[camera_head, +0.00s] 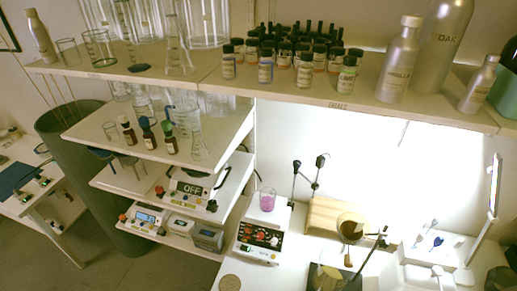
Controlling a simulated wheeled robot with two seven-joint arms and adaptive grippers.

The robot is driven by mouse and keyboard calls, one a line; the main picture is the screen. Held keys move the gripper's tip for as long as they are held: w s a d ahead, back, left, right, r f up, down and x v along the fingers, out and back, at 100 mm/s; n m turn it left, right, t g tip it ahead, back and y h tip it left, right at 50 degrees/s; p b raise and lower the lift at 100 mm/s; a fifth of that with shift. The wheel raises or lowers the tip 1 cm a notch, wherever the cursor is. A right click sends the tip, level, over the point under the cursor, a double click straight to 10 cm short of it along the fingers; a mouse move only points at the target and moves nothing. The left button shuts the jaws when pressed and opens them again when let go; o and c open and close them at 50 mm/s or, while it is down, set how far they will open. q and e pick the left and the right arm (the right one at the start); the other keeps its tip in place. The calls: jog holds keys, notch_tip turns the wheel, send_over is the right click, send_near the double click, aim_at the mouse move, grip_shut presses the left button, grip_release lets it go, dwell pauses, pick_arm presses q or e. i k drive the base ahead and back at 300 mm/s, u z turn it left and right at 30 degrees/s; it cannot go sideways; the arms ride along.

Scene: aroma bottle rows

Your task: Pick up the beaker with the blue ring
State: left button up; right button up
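I cannot make out for sure a beaker with a blue ring. Clear beakers (101,48) and (69,51) stand at the left of the top shelf, with no blue ring that I can see. Glassware (144,108) crowds the middle shelf; small blue parts (169,109) show among it, but their shape is too small to tell. A dark blue curved item (102,154) shows near the left of the lower shelf beside a small clear vessel. A beaker with pink liquid (267,200) stands on a white stirrer. Neither of my grippers is in view.
Rows of small dark-capped bottles (286,58) fill the top shelf's middle, with silver bottles (399,62) to the right. Small brown bottles (148,133) stand at the middle shelf's front. A balance (191,189) sits below. A grey bin (91,182) stands left.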

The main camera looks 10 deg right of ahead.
aim_at(267, 195)
jog(key=u, duration=2)
jog(key=i, duration=1.9)
jog(key=z, duration=3.15)
